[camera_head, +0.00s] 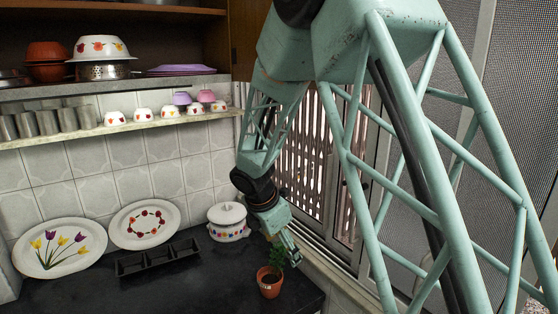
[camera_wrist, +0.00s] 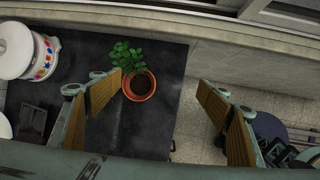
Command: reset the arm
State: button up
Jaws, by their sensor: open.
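My arm reaches from the upper right of the head view down toward the dark counter. My gripper (camera_head: 290,251) hangs just above and behind the potted plant (camera_head: 270,281) near the counter's right end. In the wrist view my gripper (camera_wrist: 165,95) is open, its two wood-coloured finger pads wide apart with nothing between them. The potted plant, a green leafy plant in a terracotta pot, shows in the wrist view (camera_wrist: 140,86) beside the left finger. Several steel tumblers (camera_head: 47,121) stand at the left of the narrow shelf in the head view.
A white lidded pot (camera_head: 228,222) stands on the counter left of my gripper. A black divided tray (camera_head: 158,258) and two plates, one with tulips (camera_head: 47,247) and one round-patterned (camera_head: 144,225), are further left. Small bowls line the shelf (camera_head: 140,124). A window borders the right.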

jog(key=s+d+r+m+b, duration=0.2)
jog(key=s+d+r+m, duration=1)
jog(key=s+d+r, duration=0.6)
jog(key=s+d+r+m+y, duration=0.1)
jog(key=s+m, duration=0.5)
jog(key=s, duration=1)
jog(key=s+d+r+m+y+b, duration=0.1)
jog(key=s+r+m, duration=0.2)
jog(key=s+m, duration=0.4)
jog(key=shift+s+r+y+b, duration=0.2)
jog(key=shift+s+y+b, duration=0.1)
jog(key=shift+s, duration=4.15)
jog(key=shift+w, duration=0.1)
